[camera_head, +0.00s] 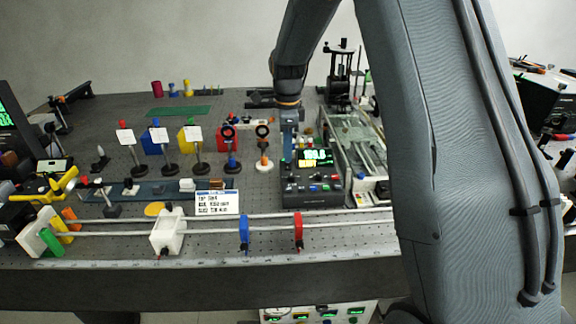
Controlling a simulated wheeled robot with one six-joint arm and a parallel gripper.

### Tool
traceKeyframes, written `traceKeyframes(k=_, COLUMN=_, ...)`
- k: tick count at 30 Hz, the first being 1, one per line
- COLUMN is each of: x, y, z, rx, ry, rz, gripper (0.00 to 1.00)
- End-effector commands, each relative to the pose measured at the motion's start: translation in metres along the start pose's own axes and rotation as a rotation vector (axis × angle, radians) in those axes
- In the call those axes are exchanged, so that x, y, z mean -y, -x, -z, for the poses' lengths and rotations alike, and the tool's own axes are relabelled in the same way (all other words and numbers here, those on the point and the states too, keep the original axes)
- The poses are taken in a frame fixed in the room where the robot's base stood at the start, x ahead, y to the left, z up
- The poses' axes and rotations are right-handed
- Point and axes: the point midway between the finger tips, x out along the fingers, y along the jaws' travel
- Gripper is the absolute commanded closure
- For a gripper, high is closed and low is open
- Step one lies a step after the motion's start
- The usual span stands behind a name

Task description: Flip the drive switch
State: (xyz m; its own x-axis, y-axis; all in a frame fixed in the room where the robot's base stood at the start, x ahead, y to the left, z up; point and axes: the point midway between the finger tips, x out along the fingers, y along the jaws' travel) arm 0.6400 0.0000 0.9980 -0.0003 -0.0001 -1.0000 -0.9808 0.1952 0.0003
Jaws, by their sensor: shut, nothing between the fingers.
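A black control box (312,198) with a green-lit display (315,157) stands on the bench right of centre. Its front panel has several small coloured buttons and levers. They are too small to tell which is the drive switch. My gripper (290,148) points down over the left back part of this box, left of the display. Its fingers are shut and empty. I cannot tell whether the fingertips touch the box.
A white text card (217,203) stands left of the box. A framed mechanism (355,145) stands right of it. Several post-mounted parts stand further left.

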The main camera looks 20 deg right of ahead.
Motion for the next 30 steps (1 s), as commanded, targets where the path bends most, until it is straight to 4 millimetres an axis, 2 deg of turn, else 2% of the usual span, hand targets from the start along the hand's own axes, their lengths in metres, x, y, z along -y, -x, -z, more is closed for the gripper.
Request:
traceKeyframes(k=20, x=0.0, y=-0.009, z=0.0, rx=0.0, ry=0.0, rz=0.0, gripper=1.0)
traceKeyframes(k=30, x=-0.001, y=0.009, z=0.0, rx=0.0, ry=0.0, rz=0.0, gripper=1.0)
